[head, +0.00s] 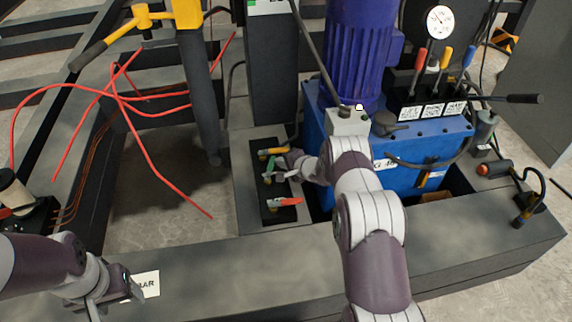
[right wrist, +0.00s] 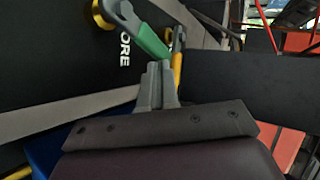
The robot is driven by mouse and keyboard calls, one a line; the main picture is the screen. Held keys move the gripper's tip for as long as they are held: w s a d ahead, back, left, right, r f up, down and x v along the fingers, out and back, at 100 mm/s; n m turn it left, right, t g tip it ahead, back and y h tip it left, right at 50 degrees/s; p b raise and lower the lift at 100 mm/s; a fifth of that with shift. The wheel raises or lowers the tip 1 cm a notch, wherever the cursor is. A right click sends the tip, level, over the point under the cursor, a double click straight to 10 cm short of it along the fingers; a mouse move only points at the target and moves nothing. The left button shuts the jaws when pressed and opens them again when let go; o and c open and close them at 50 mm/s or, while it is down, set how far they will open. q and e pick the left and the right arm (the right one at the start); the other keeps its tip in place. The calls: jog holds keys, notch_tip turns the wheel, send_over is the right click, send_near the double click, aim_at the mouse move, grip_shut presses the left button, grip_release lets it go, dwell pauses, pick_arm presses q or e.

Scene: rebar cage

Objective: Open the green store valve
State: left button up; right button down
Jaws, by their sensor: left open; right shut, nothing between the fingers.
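The green store valve handle (head: 272,175) sits between a yellow-orange handle (head: 271,152) and a red handle (head: 286,202) on a black valve block (head: 275,214). In the right wrist view the green handle (right wrist: 150,42) slants down to the right, with part of a label reading "ORE" (right wrist: 125,49) beside it. My right gripper (head: 284,166) is shut and empty. Its fingertips (right wrist: 160,66) are close to the green grip's end; I cannot tell if they touch. The yellow handle (right wrist: 178,58) is just beyond. My left gripper (head: 103,303) is open and empty, low at the left.
A blue pump unit (head: 430,165) with a motor (head: 357,55) stands right of the valves. A dark post (head: 272,85) rises behind them. Red rods or hoses (head: 150,160) curve at the left. A labelled plate (head: 147,284) lies by my left gripper.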

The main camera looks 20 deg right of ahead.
jog(key=shift+w+a, duration=0.3)
jog(key=shift+w, duration=0.2)
jog(key=shift+w+a, duration=0.3)
jog(key=shift+w, duration=0.2)
jog(key=shift+a, duration=0.1)
